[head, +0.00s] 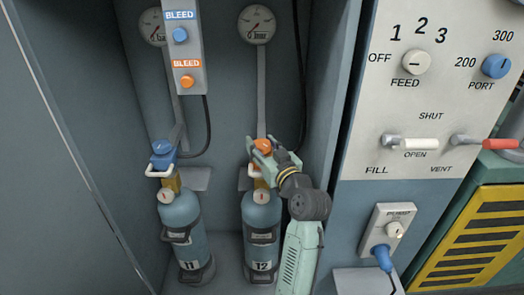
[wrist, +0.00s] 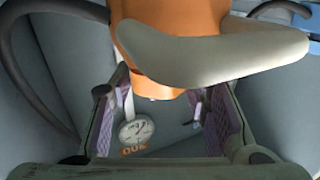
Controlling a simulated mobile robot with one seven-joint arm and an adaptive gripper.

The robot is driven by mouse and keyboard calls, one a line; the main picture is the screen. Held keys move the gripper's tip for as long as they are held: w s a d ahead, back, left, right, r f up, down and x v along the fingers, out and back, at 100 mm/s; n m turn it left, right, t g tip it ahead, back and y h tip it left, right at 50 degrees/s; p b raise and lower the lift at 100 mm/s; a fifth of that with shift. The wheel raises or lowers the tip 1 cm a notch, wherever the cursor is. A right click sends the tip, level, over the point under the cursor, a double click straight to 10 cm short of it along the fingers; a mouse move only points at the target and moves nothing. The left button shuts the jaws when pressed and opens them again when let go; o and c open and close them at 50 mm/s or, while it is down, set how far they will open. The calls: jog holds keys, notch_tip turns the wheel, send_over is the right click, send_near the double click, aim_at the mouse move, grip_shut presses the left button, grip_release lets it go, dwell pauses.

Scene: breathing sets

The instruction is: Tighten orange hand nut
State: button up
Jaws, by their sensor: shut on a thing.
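The orange hand nut (head: 263,146) sits on top of the right-hand cylinder (head: 261,215), labelled 12, in the cabinet. My gripper (head: 262,157) is at the nut from the right and is shut on it, with its fingers hiding part of the nut and valve. In the wrist view the orange nut (wrist: 128,42) is large at the top, and the padded fingers of my gripper (wrist: 170,95) stand on either side below it. A cream curved handle (wrist: 215,52) crosses in front of the nut and hides part of it.
Left of it stands cylinder 11 (head: 182,228) with a blue hand nut (head: 163,150). A bleed panel (head: 185,55) hangs above. A gauge (head: 257,24) is on the back wall. The cabinet's right wall (head: 338,90) is close to my arm; a control panel (head: 445,105) lies beyond.

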aim_at(267, 149)
jog(key=shift+d+n+g+y+b, duration=0.1)
jog(key=shift+n+g+y+b, duration=0.55)
jog(key=shift+y, duration=0.45)
jog(key=o, duration=1.2)
jog(key=shift+c, duration=0.2)
jog(key=v, duration=0.7)
jog(key=shift+s+d+f, duration=0.1)
jog(key=shift+s, duration=0.05)
